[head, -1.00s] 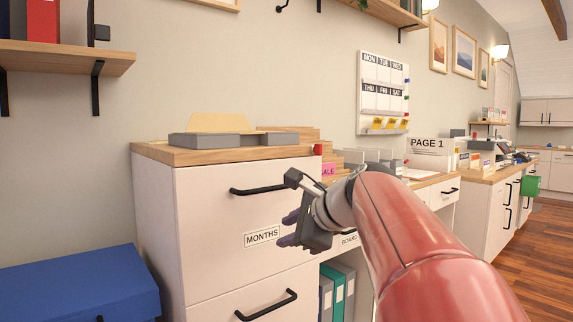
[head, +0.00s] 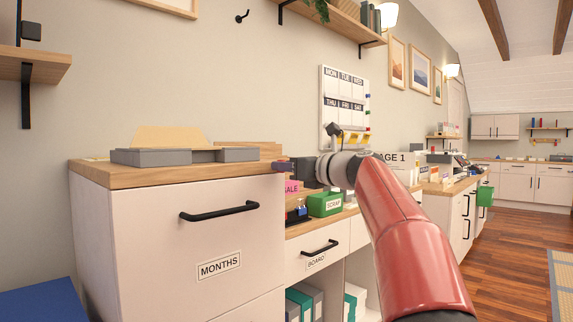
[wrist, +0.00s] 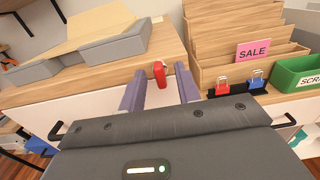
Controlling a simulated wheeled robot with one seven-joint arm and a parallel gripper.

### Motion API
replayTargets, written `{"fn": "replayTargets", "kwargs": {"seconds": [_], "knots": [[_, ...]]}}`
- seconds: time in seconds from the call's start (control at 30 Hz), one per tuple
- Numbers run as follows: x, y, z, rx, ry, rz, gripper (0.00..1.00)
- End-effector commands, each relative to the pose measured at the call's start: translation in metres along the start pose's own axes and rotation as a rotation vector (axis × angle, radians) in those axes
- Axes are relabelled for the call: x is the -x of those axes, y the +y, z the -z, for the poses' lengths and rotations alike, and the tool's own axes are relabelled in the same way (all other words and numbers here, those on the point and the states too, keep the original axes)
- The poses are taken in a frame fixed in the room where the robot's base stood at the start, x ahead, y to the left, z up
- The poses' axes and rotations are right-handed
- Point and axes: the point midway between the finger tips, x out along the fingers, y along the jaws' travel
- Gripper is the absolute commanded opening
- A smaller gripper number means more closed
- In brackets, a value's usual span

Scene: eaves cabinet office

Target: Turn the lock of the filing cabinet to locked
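The filing cabinet (head: 225,240) is off-white with a wooden top, a black drawer handle and a MONTHS label. In the wrist view a small red piece (wrist: 159,74), which looks like the lock's knob, sits at the front edge of the cabinet top (wrist: 110,75). It is hidden in the head view. My gripper (wrist: 161,80) is open, one purple-grey finger on each side of the red piece, with gaps visible. In the head view my gripper (head: 285,166) is at the cabinet's upper right corner. The lock's setting cannot be read.
Grey trays (head: 150,157) lie on the cabinet top. To the right stand a wooden sorter (wrist: 235,42) with a pink SALE card, small red (wrist: 222,87) and blue (wrist: 258,81) clip-like items, and a green box (head: 325,204). A blue box (head: 42,300) is at lower left.

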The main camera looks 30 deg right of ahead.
Motion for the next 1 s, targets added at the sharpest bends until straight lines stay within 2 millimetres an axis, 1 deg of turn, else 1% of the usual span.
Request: {"fn": "replayTargets", "kwargs": {"seconds": [0.1, 0.3, 0.33, 0.5, 0.57, 0.6, 0.87, 1.0], "knots": [[-0.0047, 0.0002, 0.0001, 0.000, 0.000, -0.001, 0.33], [-0.0050, 0.0003, 0.0004, 0.001, 0.000, 0.000, 0.33], [-0.0050, 0.0003, 0.0004, 0.001, 0.000, 0.000, 0.31], [-0.0049, 0.0003, 0.0004, 0.001, 0.000, 0.000, 0.09], [-0.0049, 0.0003, 0.0004, 0.001, 0.001, 0.000, 0.01], [-0.0048, 0.0003, 0.0004, 0.001, 0.001, 0.000, 0.00], [-0.0049, 0.0004, 0.0005, 0.012, 0.001, 0.000, 0.00], [-0.0051, 0.0010, 0.0007, 0.051, 0.001, -0.001, 0.00]]}}
